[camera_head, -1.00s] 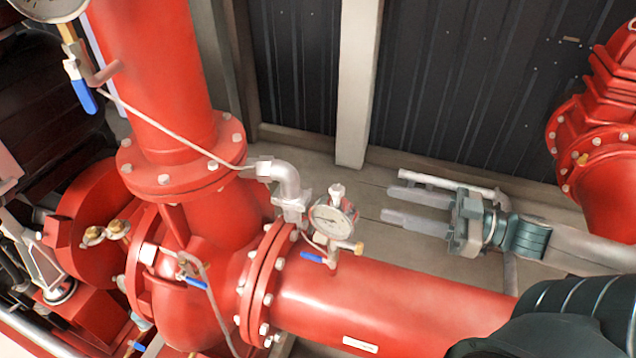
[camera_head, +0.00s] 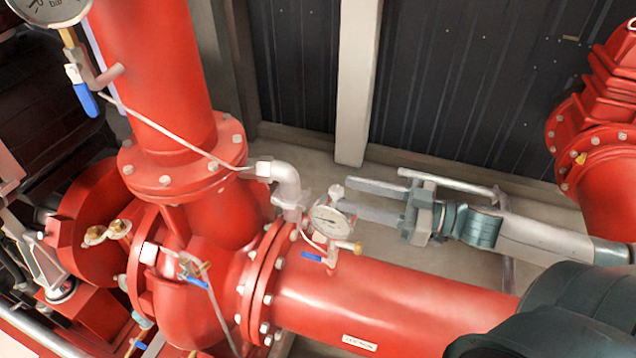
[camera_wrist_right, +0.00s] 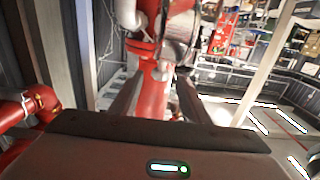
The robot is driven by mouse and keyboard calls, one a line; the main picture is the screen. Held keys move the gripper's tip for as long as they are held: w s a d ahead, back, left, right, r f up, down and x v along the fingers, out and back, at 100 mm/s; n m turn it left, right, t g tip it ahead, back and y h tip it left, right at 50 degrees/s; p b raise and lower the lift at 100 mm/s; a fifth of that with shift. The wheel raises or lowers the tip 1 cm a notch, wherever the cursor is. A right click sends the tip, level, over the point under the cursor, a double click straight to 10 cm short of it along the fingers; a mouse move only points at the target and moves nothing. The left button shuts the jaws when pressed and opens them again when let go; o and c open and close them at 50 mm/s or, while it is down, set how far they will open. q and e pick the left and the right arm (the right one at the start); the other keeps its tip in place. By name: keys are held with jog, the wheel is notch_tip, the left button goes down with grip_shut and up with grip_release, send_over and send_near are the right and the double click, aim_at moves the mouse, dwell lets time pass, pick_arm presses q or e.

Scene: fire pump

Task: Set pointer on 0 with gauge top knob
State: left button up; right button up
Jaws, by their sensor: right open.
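The pressure gauge (camera_head: 331,221) with a white round dial stands on the horizontal red pipe in the head view. Its pale top knob (camera_head: 336,192) sticks up from the rim. The dial is too small to read the pointer. My right gripper (camera_head: 344,195) comes in from the right, with its two grey fingers apart. The fingertips overlap the knob and the gauge's upper right edge in the picture; I cannot tell whether they touch. In the right wrist view, the open fingers (camera_wrist_right: 160,82) frame the red pipework, and the knob is not clear. My left gripper is not in view.
A brass fitting (camera_head: 352,246) and a blue valve handle (camera_head: 311,256) sit below the gauge. A silver elbow pipe (camera_head: 284,182) stands close on its left. A larger gauge (camera_head: 46,9) is at the top left. A red flanged pipe (camera_head: 600,150) stands at the right.

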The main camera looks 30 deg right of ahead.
aim_at(332, 187)
jog(key=shift+p+x, duration=0.8)
jog(key=shift+x, duration=1.9)
jog(key=shift+p+x, duration=0.55)
jog(key=shift+x, duration=0.85)
jog(key=shift+c, duration=0.7)
jog(key=c, duration=0.9)
